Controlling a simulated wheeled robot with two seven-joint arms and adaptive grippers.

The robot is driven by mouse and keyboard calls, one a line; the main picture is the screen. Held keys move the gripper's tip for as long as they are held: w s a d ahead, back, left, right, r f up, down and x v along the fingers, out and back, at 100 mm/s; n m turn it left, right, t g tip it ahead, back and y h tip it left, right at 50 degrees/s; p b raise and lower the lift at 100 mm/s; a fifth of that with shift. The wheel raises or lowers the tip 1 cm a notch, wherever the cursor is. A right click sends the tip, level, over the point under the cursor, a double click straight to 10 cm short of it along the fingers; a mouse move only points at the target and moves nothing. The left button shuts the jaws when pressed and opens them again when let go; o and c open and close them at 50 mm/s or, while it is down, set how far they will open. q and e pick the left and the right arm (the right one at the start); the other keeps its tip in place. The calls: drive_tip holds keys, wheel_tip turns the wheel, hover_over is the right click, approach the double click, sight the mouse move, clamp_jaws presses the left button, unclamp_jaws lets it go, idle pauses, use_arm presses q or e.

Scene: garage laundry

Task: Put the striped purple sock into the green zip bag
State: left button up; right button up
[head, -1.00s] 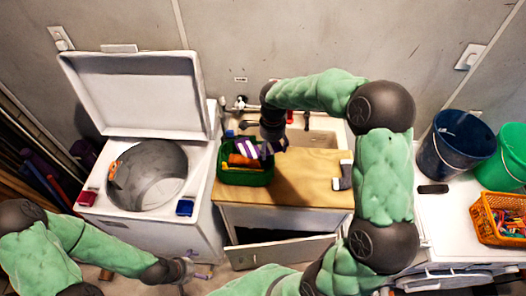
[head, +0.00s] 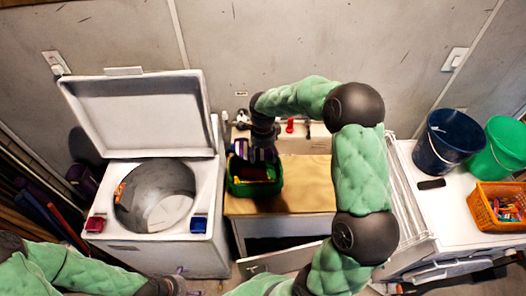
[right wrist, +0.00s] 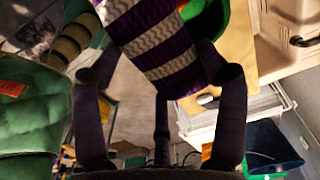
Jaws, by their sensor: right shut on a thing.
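The striped purple sock (head: 241,149) has purple and pale bands. My right gripper (head: 262,143) is shut on it and holds it over the back part of the green zip bag (head: 253,190). In the right wrist view the sock (right wrist: 155,40) lies between the fingers of the right gripper (right wrist: 160,80). The bag stands open at the left end of the wooden counter, with orange and other coloured things inside. I cannot tell whether the sock touches them. My left gripper (head: 178,284) is low at the bottom edge, partly cut off; its jaws are unclear.
A white washer (head: 150,245) with its lid up stands left of the wooden counter (head: 305,185). A sink (head: 312,145) is behind the counter. At the right are a blue bucket (head: 447,140), a green bucket (head: 508,150) and an orange basket (head: 483,220).

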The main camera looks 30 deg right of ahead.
drive_tip(key=shift+f+b, duration=0.55)
drive_tip(key=shift+f, duration=1.05)
wheel_tip(320, 180, down, 4)
drive_tip(key=b, duration=0.4)
drive_tip(key=shift+f, duration=0.1)
drive_tip(key=o, duration=1.2)
drive_tip(key=shift+c, duration=0.2)
drive_tip(key=shift+r+p, duration=2.2)
drive_tip(key=shift+r, duration=2.35)
